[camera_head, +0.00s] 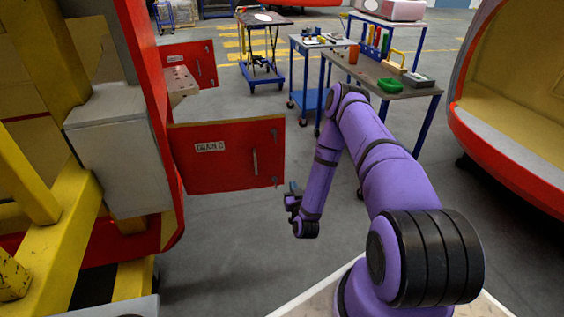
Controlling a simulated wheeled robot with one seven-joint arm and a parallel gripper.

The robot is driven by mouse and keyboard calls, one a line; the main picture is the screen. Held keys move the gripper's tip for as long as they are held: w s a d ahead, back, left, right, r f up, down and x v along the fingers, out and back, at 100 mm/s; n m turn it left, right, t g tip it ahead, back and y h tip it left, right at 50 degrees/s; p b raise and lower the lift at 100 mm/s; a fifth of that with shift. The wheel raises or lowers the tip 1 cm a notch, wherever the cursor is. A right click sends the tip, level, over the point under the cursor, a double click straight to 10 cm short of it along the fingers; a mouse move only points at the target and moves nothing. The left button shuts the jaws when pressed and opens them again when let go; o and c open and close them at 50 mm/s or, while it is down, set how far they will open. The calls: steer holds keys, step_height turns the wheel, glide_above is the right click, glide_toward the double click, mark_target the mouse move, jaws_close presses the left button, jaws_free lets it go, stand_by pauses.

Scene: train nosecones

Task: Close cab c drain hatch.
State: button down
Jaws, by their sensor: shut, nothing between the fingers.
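The cab C drain hatch (228,155) is a red door panel labelled "DRAIN C" with a vertical handle near its right edge. It stands swung open, sticking out to the right from the red nosecone shell (160,110). My gripper (291,197) is at the end of my purple arm, just right of and a little below the hatch's lower right corner in the picture. It appears apart from the hatch. The fingers are small and dark here, and they are shut with nothing held.
Another open red hatch (190,63) stands farther back. A yellow frame (60,235) and a grey box (120,150) are at left. A workbench (385,75) with tools stands behind my arm. Another red-edged shell (515,100) is at right. The floor below the hatch is clear.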

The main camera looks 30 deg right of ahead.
steer(key=x, duration=1.4)
